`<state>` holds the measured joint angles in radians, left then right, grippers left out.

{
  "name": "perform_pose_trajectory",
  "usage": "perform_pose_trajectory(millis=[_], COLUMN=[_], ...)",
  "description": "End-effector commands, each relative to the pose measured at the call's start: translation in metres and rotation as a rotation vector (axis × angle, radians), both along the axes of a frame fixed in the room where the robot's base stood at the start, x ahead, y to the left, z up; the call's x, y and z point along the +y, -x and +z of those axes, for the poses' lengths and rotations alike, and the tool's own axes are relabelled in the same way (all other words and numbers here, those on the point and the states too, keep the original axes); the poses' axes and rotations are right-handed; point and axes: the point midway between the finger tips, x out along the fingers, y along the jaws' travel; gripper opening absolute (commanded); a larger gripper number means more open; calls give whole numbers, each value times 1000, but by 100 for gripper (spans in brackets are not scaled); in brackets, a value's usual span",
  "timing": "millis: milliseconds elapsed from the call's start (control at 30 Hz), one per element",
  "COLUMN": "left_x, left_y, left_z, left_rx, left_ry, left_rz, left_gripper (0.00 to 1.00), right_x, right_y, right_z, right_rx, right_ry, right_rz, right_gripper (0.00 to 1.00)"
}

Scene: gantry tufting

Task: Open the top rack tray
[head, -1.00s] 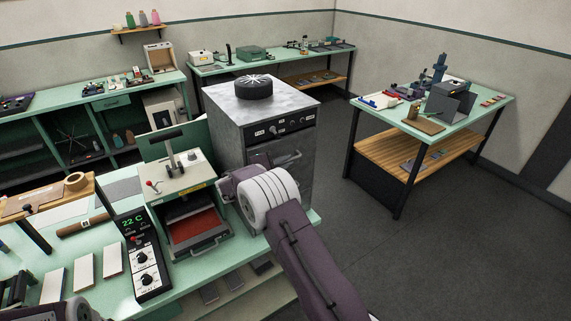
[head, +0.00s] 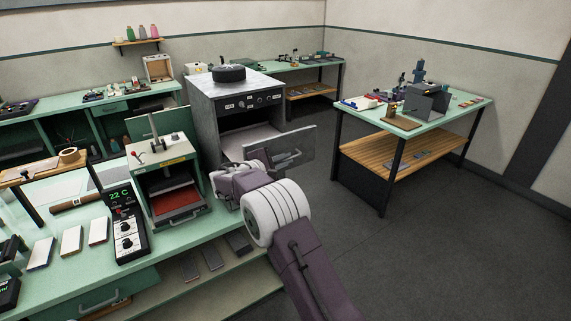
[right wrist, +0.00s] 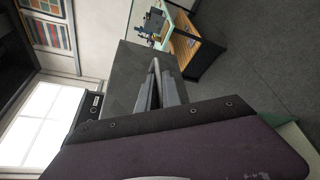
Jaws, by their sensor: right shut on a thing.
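The grey oven-like cabinet (head: 205,120) stands behind the bench with its front door (head: 300,143) swung open to the right. A pale flat surface (head: 250,138), which may be a rack or tray, shows inside; I cannot tell how many there are. My right gripper (head: 272,163) is beside the lower part of the door, partly hidden by my wrist. In the right wrist view, its grey fingers (right wrist: 157,88) are closed at the dark door panel (right wrist: 128,75), shut on the door handle (right wrist: 154,66). My left gripper is not in view.
A small press (head: 165,150) with a red bed (head: 175,198) stands on the green bench (head: 75,280), left of my right arm. A black temperature box (head: 127,235) reads 22 C. Another table (head: 355,118) stands to the right, with open floor in between.

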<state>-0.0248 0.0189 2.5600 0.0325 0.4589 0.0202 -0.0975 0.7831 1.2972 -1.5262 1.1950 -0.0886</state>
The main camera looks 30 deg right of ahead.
Motion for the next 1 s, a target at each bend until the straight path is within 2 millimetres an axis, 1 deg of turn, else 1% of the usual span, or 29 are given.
perform_pose_trajectory(millis=[367,400,733,767,867,1000], left_x=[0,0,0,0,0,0], left_y=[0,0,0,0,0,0], left_z=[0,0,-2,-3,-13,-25], left_rx=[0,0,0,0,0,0], left_ry=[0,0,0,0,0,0], left_rz=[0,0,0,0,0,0], left_gripper=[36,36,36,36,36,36], right_x=[-1,-1,1,4,19,49], right_y=[0,0,0,1,7,20], right_z=[3,3,2,2,3,9], right_rx=[-3,-3,-3,-4,-4,-5], right_ry=[3,3,2,2,3,2], right_rz=[-1,-1,0,0,4,4], right_gripper=[0,17,18,18,18,18])
